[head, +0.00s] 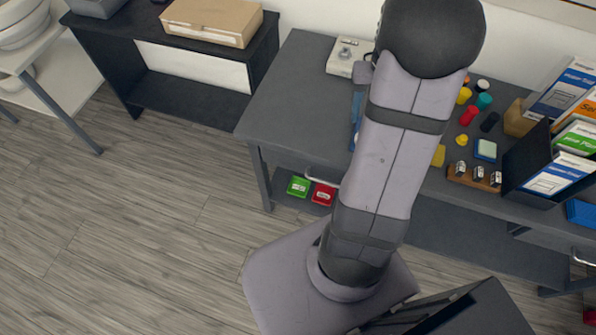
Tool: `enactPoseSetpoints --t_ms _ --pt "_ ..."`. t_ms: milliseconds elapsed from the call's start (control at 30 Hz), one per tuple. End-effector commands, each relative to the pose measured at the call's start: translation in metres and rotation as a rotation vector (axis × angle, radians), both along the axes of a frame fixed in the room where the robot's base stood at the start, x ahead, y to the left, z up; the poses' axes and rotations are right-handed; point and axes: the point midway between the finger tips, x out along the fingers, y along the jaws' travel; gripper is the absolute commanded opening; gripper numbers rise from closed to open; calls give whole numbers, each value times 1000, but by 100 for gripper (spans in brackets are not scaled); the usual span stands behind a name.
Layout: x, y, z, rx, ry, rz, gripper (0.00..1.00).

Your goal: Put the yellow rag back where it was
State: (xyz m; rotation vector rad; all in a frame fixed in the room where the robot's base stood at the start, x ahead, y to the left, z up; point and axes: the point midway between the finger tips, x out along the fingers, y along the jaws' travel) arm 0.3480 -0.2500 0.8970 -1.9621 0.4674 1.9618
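A flat yellow patch (438,156) shows on the grey workbench (290,105), just right of my arm. It may be the yellow rag, but my arm covers most of that spot and I cannot be sure. My arm rises across the middle of the bench and hides what lies behind it. My gripper's fingers do not show.
Several coloured cylinders stand on the bench right of my arm, including a red one (468,116). A wooden rack (474,178) and a dark book holder (527,165) are farther right. A white device (347,57) stands at the back. The bench's left part is clear.

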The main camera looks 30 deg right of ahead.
Motion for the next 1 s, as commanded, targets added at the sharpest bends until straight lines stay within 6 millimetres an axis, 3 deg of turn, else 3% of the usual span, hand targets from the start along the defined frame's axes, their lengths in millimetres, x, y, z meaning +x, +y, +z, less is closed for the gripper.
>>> enactPoseSetpoints --t_ms 33,200,300,400,600,1000 --pt "7 38 2 -2 -1 67 55" --pt "-2 142 1 -1 -2 239 55" --pt "-20 187 -3 -1 -2 324 55" --pt "-39 218 -8 -1 -1 391 55" --pt "-63 246 -14 0 0 463 55" --pt "-67 249 -15 0 1 472 55"
